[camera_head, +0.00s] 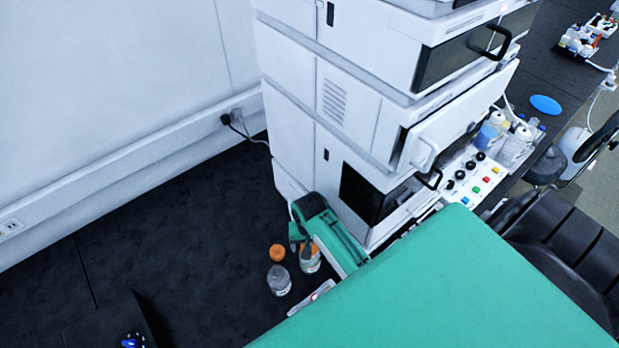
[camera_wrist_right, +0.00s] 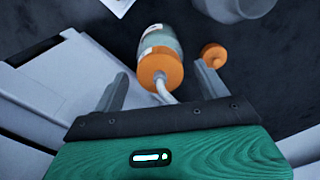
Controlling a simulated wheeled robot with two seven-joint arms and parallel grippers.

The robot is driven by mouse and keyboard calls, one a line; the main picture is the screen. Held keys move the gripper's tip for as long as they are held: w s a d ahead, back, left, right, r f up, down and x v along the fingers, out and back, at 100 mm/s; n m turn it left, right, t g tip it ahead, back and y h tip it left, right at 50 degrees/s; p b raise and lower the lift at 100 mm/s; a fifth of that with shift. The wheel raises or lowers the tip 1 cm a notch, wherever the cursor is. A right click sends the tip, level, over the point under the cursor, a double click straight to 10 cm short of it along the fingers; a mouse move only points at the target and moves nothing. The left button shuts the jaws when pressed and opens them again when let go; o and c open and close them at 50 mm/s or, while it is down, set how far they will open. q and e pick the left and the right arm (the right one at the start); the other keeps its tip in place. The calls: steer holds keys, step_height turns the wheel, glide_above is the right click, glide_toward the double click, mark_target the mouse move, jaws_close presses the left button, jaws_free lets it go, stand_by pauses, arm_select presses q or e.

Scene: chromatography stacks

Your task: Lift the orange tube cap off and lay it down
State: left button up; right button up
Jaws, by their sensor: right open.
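A bottle (camera_head: 310,260) with an orange cap stands on the dark bench beside the white instrument stack. In the right wrist view, the orange tube cap (camera_wrist_right: 160,71) is on this bottle, with a pale tube at its top. A second, smaller orange cap (camera_wrist_right: 213,55) lies apart on the bench; it also shows in the head view (camera_head: 277,252). My right gripper (camera_head: 306,240) is open and empty at the capped bottle. In the right wrist view its fingers (camera_wrist_right: 162,90) appear on either side of the tube; contact cannot be told. My left gripper is not in view.
An uncapped clear bottle (camera_head: 279,281) stands close to the loose cap. The white instrument stack (camera_head: 340,100) rises right behind the capped bottle. Bare bench (camera_head: 190,265) lies to the left. Small blue items (camera_head: 131,342) show at the lower left. My green arm covers the lower right.

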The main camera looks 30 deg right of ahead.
steer(key=shift+c, duration=0.4)
steer(key=c, duration=1)
step_height(320, 180, up, 10)
steer(key=b, duration=0.2)
steer(key=shift+f+b, duration=0.2)
steer(key=shift+b, duration=0.2)
steer(key=shift+r+p, duration=0.35)
steer(key=shift+r, duration=0.25)
steer(key=shift+r+p, duration=1.05)
steer(key=shift+r, duration=0.6)
